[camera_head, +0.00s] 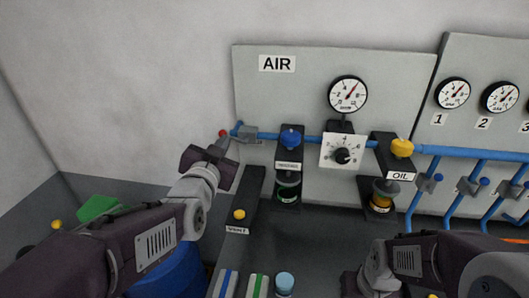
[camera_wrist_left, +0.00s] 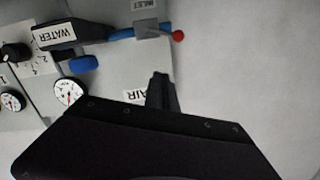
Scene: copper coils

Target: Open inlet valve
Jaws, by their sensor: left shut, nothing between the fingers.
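The inlet valve (camera_head: 249,133) is a small grey body at the left end of the blue pipe on the AIR panel, with a red ball knob (camera_head: 222,134) at its left. In the left wrist view the valve body (camera_wrist_left: 152,28), its INLET label and the red knob (camera_wrist_left: 178,36) show at the top. My left gripper (camera_head: 224,147) is just below the red knob in the head view. In the left wrist view its fingers (camera_wrist_left: 162,92) are together and empty, apart from the knob in the picture. My right gripper (camera_head: 353,284) shows only partly at the bottom; its fingers are hidden.
Right of the valve are a black filter with a blue knob (camera_head: 290,137), a regulator dial (camera_head: 342,152), a pressure gauge (camera_head: 347,94) and an oil unit with a yellow knob (camera_head: 402,147). A black block with a yellow button (camera_head: 239,214) stands below the valve.

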